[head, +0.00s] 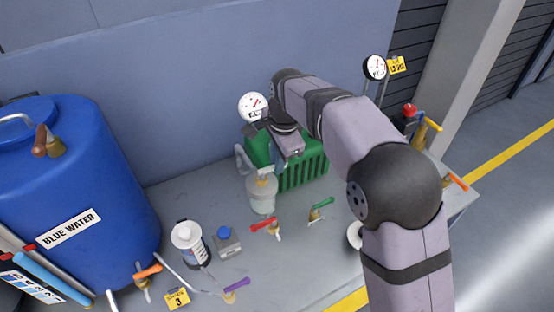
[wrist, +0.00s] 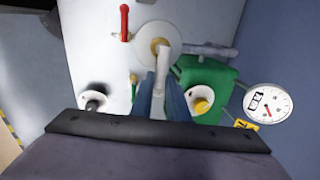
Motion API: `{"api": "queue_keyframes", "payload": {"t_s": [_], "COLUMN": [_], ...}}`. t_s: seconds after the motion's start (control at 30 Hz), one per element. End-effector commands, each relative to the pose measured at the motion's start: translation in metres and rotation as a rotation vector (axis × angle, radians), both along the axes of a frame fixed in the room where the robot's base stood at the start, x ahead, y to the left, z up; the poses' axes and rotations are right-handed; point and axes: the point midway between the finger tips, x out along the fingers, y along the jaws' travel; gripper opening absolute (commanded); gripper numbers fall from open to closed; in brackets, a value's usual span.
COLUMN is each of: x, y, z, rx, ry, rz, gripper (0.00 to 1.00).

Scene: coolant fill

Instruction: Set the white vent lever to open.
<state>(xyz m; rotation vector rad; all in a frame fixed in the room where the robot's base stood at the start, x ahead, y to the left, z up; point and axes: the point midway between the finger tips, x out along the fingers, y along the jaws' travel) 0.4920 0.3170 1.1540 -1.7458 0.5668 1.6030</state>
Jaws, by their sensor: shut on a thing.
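The white vent lever (wrist: 163,60) shows in the wrist view, reaching from a brass fitting (wrist: 158,46) down between my fingers. The fitting sits on top of a pale jar (head: 262,194) in the head view. My gripper (wrist: 161,80) is shut on the lever.
A green ribbed box (head: 303,172) stands close beside the jar. A red-handled valve (head: 265,226) and a green-handled valve (head: 321,204) are in front. A round gauge (head: 253,106) stands behind. A blue tank (head: 75,190) fills the left.

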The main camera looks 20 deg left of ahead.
Motion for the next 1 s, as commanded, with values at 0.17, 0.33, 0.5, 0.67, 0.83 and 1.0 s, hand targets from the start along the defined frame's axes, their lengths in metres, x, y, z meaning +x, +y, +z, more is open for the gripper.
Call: {"api": "queue_keyframes", "payload": {"t_s": [0.17,0.33,0.5,0.67,0.83,1.0], "x": [-0.003,-0.009,-0.015,-0.021,-0.029,-0.036], "y": [-0.002,-0.004,-0.006,-0.008,-0.008,-0.007], "z": [0.0,0.0,0.0,0.0,0.0,0.0], "rx": [-0.001,-0.001,-0.001,-0.001,-0.001,0.0], "ry": [-0.001,-0.001,-0.003,-0.004,-0.004,-0.004], "rz": [-0.083,-0.21,-0.366,-0.518,-0.678,-0.839], "gripper": [0.0,0.0,0.0,0.0,0.0,0.0]}}
